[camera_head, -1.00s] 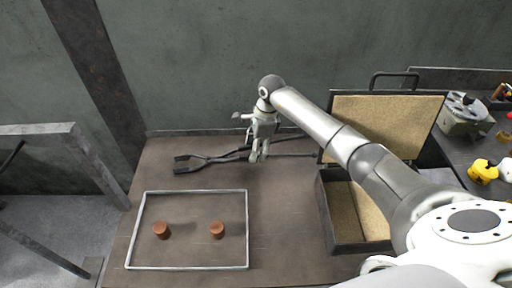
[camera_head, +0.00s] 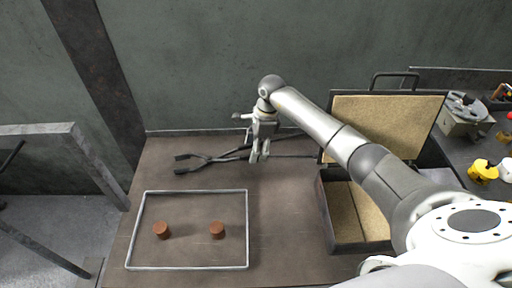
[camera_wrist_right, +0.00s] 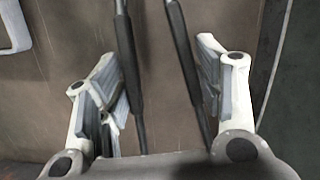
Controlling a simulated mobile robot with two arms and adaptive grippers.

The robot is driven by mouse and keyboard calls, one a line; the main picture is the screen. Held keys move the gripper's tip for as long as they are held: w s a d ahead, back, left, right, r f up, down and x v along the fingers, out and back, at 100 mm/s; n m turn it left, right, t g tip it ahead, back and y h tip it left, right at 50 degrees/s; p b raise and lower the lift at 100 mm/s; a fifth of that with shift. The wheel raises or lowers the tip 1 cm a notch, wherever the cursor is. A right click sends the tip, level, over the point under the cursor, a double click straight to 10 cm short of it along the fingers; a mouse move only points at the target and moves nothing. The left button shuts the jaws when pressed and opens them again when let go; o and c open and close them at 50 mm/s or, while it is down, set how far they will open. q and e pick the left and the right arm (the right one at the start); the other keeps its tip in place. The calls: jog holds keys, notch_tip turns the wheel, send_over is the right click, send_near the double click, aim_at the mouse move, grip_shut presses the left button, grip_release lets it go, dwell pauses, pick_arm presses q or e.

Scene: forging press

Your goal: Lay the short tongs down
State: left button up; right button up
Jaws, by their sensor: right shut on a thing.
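The short tongs (camera_head: 205,163) are dark, with two prongs pointing left and long handles running right past my right gripper. My right gripper (camera_head: 260,152) is pointed down at the back of the workbench (camera_head: 290,190), shut on the tongs' handles. In the right wrist view, both handles (camera_wrist_right: 185,60) run between the two fingers of the gripper (camera_wrist_right: 160,95). The tongs lie close to the bench top; whether they touch it, I cannot tell. My left gripper is out of view.
A thin grey rectangular frame (camera_head: 195,190) lies on the bench in front, with two rusty-brown cylinders, one at left (camera_head: 161,230) and one at right (camera_head: 217,230), inside it. An open lined case (camera_head: 328,215) stands right. A dark wall (camera_head: 230,60) rises behind. Bench between frame and case is clear.

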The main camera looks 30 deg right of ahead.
jog(key=o, duration=0.4)
jog(key=shift+o, duration=0.2)
jog(key=o, duration=0.5)
jog(key=shift+s, duration=0.1)
notch_tip(320, 180, up, 8)
jog(key=d, duration=0.1)
jog(key=shift+s+d, duration=0.15)
jog(key=shift+d, duration=0.05)
jog(key=shift+r, duration=0.15)
